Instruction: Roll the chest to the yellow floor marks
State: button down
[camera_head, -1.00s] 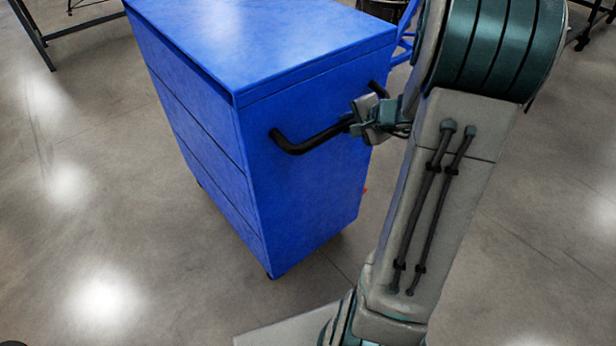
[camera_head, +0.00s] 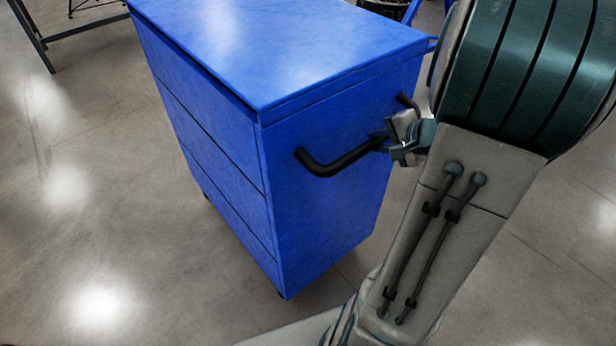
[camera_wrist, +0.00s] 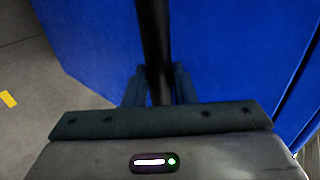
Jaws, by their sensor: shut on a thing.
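The blue chest (camera_head: 325,210) stands upright on small casters in the middle of the head view, with drawers on its left face. A black bar handle (camera_head: 335,162) runs along its near side face. My gripper (camera_head: 388,142) is shut on this handle toward its right part. In the wrist view, the handle (camera_wrist: 153,40) runs up between the two fingers (camera_wrist: 158,85), with the blue chest (camera_wrist: 225,50) behind it. A yellow floor mark (camera_wrist: 8,98) shows at the left edge of the wrist view. No yellow mark shows in the head view.
A dark metal stand leg (camera_head: 33,40) and its bar are at the top left. A blue frame part (camera_head: 412,12) and dark things are behind the chest at the top. Bare concrete floor (camera_head: 110,210) lies open to the left of the chest.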

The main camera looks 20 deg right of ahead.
jog(key=s, duration=0.1)
jog(key=s+d, duration=0.1)
jog(key=s, duration=0.2)
jog(key=shift+s+d+b, duration=0.3)
jog(key=shift+b, duration=0.1)
jog(key=shift+w+f, duration=0.1)
jog(key=s+d+b, duration=0.2)
jog(key=s+d, duration=0.1)
jog(key=s, duration=0.6)
jog(key=s+d+b, duration=0.2)
jog(key=s+d, duration=0.2)
jog(key=s, duration=0.5)
jog(key=shift+s+b, duration=0.3)
jog(key=shift+s, duration=0.05)
